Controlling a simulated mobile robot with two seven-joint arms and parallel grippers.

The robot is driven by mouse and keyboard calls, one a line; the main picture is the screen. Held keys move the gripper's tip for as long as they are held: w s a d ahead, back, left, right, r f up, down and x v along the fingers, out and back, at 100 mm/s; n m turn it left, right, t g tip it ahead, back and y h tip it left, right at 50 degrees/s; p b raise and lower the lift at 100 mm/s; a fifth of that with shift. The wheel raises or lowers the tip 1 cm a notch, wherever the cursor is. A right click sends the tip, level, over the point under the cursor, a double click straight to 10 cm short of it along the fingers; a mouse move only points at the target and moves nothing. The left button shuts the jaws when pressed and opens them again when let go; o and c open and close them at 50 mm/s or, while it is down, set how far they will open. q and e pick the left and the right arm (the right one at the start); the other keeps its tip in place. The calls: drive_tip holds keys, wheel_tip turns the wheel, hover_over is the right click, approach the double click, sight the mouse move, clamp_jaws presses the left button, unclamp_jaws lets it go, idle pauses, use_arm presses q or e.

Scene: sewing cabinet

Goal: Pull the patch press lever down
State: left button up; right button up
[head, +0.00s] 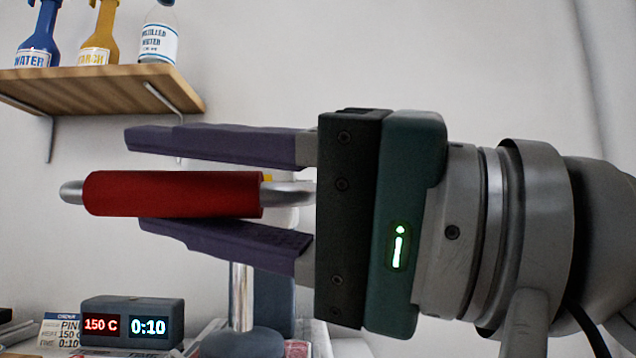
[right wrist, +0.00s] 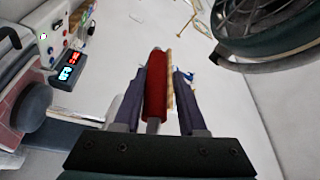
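The patch press lever has a red cylindrical grip (head: 175,193) on a silver bar, roughly level in the head view. My right gripper (head: 135,180) reaches in from the right, one finger above the grip and one below. The fingers are apart. A gap shows between the upper finger and the grip; the lower finger is close to it, and I cannot tell if they touch. In the right wrist view the red grip (right wrist: 157,85) lies between the fingers, nearer the left one. A silver post (head: 241,295) and dark round part (head: 243,343) show below. My left gripper is not in view.
A display box (head: 133,318) reading 150 C and 0:10 stands at lower left, with a printed card (head: 60,330) beside it. A wooden shelf (head: 100,88) with several bottles hangs at upper left. Bare wall lies behind.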

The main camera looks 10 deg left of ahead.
drive_tip(key=shift+o, duration=1.3)
drive_tip(key=d+f+b, duration=0.1)
drive_tip(key=d, duration=0.8)
drive_tip(key=shift+s+d+f, duration=0.35)
drive_tip(key=shift+s+d, duration=0.05)
